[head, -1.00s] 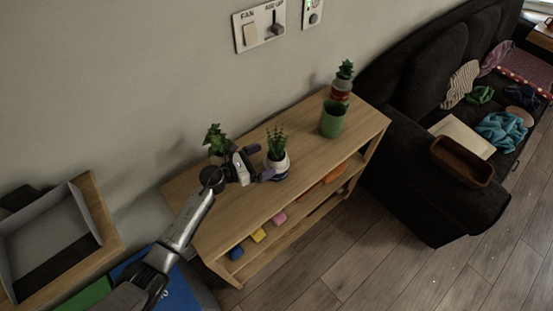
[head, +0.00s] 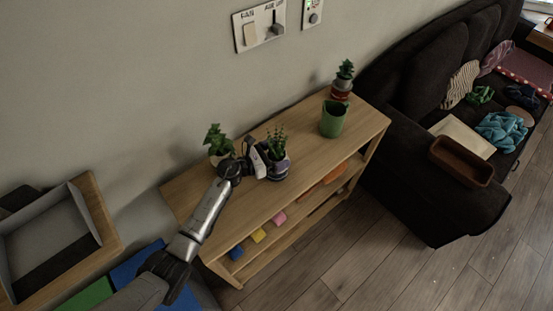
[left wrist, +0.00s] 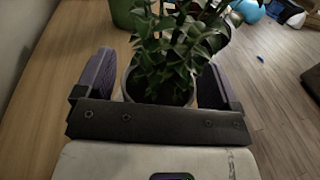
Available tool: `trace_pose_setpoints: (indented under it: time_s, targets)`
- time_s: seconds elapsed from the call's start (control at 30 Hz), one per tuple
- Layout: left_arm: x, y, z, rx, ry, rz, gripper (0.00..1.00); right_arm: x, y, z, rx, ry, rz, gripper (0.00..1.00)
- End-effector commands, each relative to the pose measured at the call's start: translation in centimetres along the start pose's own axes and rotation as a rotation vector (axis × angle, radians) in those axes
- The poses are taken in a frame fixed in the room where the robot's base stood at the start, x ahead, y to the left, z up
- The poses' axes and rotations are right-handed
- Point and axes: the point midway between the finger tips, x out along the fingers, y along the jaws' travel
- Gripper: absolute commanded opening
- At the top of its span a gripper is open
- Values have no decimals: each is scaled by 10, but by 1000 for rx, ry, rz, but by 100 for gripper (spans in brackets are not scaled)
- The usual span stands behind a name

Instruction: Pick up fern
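A green leafy plant, which I take to be the fern (head: 276,138), stands in a pot on the wooden shelf unit's top. My left gripper (head: 277,168) reaches it from the left, low at pot height. In the left wrist view, the fern (left wrist: 165,55) rises from a pale grey pot (left wrist: 160,92) that sits between the two spread purple fingers of the gripper (left wrist: 160,85). The fingers are close to the pot's sides; I see no clear grip. The far side of the pot is hidden by leaves. My right gripper is out of view.
Another potted plant (head: 214,140) stands just behind my left wrist, near the wall. A green cup (head: 333,119) and a plant in a red and grey pot (head: 342,83) stand farther right on the shelf unit (head: 310,155). A dark sofa (head: 425,190) is beyond.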

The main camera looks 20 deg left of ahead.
Motion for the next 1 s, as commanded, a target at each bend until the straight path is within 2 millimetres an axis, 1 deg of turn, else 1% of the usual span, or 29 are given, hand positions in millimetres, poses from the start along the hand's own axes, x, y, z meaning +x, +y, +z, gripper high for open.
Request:
trace_pose_setpoints:
  time_s: [0.03,0.07,0.5,0.77,0.87,1.0]
  targets:
    - [0,0,0,0,0,0,83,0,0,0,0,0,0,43]
    - [0,0,0,0,0,0,80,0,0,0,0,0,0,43]
    - [0,0,0,0,0,0,39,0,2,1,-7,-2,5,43]
    - [0,0,2,1,-1,0,39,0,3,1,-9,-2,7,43]
    - [-1,1,7,2,-1,0,39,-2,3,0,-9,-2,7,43]
    - [-1,0,21,4,-2,0,39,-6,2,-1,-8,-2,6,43]
